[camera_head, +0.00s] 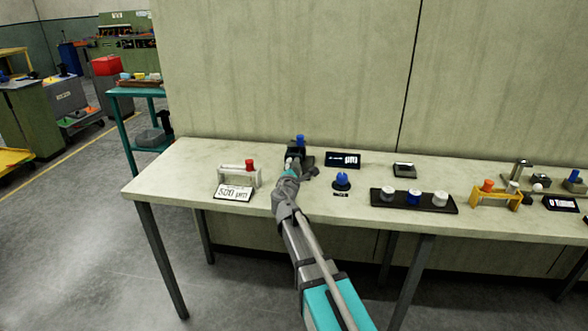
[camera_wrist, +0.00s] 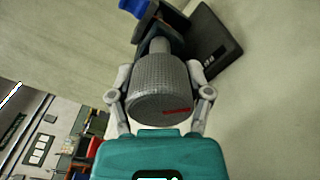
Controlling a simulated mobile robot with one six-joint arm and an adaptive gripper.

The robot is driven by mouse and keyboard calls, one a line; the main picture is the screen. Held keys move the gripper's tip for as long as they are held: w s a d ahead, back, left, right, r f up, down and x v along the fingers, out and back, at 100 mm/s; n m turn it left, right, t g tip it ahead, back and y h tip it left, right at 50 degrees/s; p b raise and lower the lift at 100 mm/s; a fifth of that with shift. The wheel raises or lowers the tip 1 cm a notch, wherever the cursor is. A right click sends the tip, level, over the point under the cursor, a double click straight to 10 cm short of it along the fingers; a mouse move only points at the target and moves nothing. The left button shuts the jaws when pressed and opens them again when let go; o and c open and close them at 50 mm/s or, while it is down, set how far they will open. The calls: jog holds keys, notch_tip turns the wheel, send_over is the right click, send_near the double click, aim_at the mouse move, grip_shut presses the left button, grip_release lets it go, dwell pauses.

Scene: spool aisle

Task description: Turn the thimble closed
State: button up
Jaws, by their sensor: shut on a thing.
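In the wrist view, the thimble (camera_wrist: 160,92) is a grey knurled cylinder with a red mark near its lower right edge. My gripper (camera_wrist: 160,90) has one finger on each side of it and is shut on it. The thimble sits on a dark device (camera_wrist: 165,22) with a blue part (camera_wrist: 133,7) at the top. In the head view, my gripper (camera_head: 293,165) reaches the dark device (camera_head: 299,154) with its blue knob (camera_head: 299,140) on the bench. The thimble is mostly hidden there by my gripper.
The bench (camera_head: 160,181) also holds a white frame with a red knob (camera_head: 249,165), a "500 µm" card (camera_head: 233,193), a dark display (camera_head: 343,160) and a blue knob (camera_head: 342,180).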

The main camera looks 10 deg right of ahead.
jog(key=shift+m, duration=1.9)
jog(key=o, duration=1.1)
jog(key=shift+o, duration=0.2)
jog(key=shift+s, duration=0.1)
jog(key=v, duration=1.1)
jog(key=shift+s+a, duration=0.15)
jog(key=shift+s, duration=0.15)
